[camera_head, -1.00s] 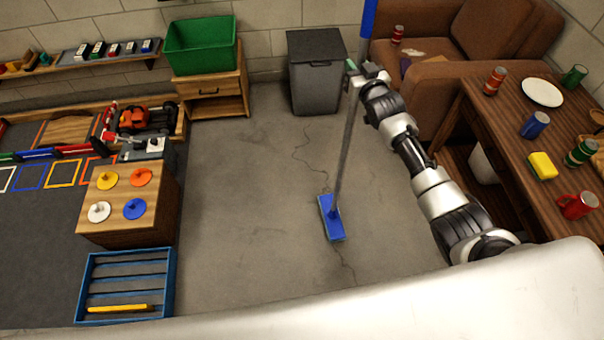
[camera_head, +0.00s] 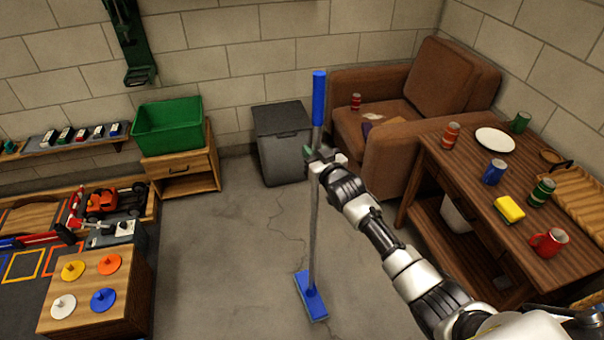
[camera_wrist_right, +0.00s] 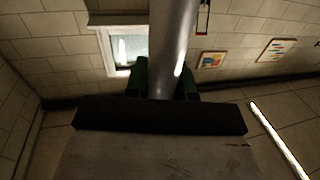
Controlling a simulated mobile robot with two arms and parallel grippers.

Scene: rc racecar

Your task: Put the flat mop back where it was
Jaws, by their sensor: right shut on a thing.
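The flat mop (camera_head: 313,230) stands nearly upright in the head view, with a blue grip at the top, a grey pole and a flat blue head (camera_head: 310,296) low over or on the floor; I cannot tell if it touches. My right gripper (camera_head: 318,158) is shut on the pole, below the blue grip. In the right wrist view the grey pole (camera_wrist_right: 172,45) runs between the green fingers (camera_wrist_right: 163,82). My left gripper is not in view.
A grey bin (camera_head: 284,145) and a brown armchair (camera_head: 405,110) stand behind the mop. A table (camera_head: 470,190) with cups is at right. A green crate (camera_head: 168,125) sits on a cabinet at left. A wooden block with coloured discs (camera_head: 120,310) is front left. Floor between is clear.

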